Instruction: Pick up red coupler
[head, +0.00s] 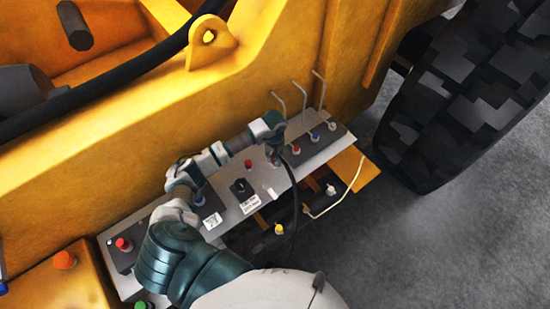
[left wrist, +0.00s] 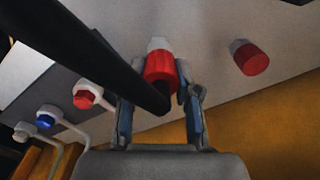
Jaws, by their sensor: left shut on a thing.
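The red coupler (left wrist: 160,68) with a pale tip sits between the fingers of my left gripper in the left wrist view. My left gripper (left wrist: 160,95) is shut on it, one finger on each side. A thick black hose (left wrist: 95,45) runs from the upper left to the coupler's near end. The tip lies against or just above the grey panel; I cannot tell which. In the head view my left gripper (head: 276,157) is over the right half of the panel (head: 235,212), and it mostly hides the coupler. My right gripper is not in view.
A red knob (head: 248,163) stands beside the gripper, also in the left wrist view (left wrist: 252,60). Levers (head: 301,92) with red and blue knobs stand to the right. The yellow machine body (head: 120,165) rises behind. A large tire (head: 455,105) and open floor are at right.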

